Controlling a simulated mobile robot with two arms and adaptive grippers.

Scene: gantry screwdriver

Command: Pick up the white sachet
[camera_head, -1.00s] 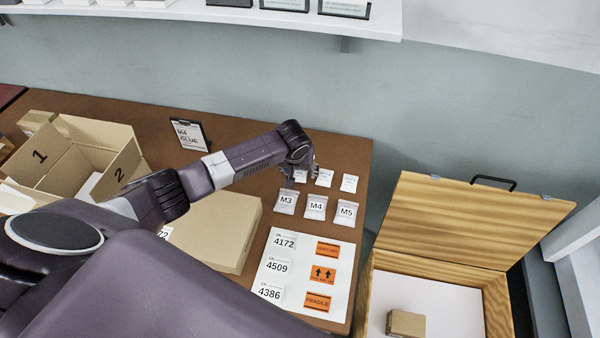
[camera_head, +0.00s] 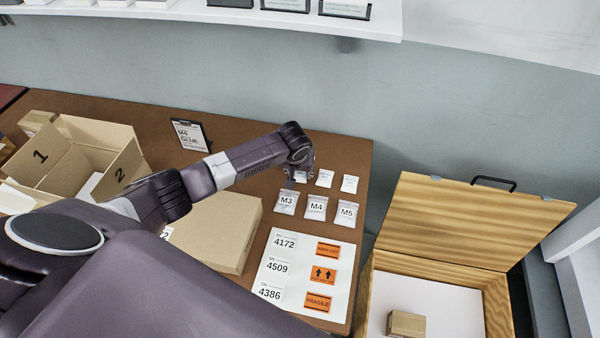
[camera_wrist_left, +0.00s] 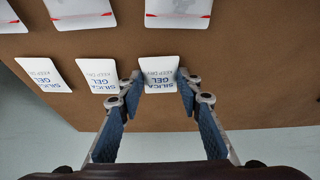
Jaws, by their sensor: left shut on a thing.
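Three small white silica gel sachets lie in a row at the back right of the brown table. My left gripper (camera_head: 301,177) reaches down over the leftmost one in the head view. In the left wrist view its two blue-padded fingers (camera_wrist_left: 159,82) are shut on this white sachet (camera_wrist_left: 159,70), one at each side edge. The sachet appears to be still at table level. The other two sachets, the middle one (camera_head: 325,178) and the outer one (camera_head: 349,183), lie free beside it. My right gripper is not in view.
Bags marked M3 (camera_head: 287,202), M4 (camera_head: 316,208) and M5 (camera_head: 346,213) lie just in front. A label sheet (camera_head: 304,272) and a closed cardboard box (camera_head: 222,225) are nearer. An open wooden case (camera_head: 470,225) with a small box (camera_head: 406,323) stands at right.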

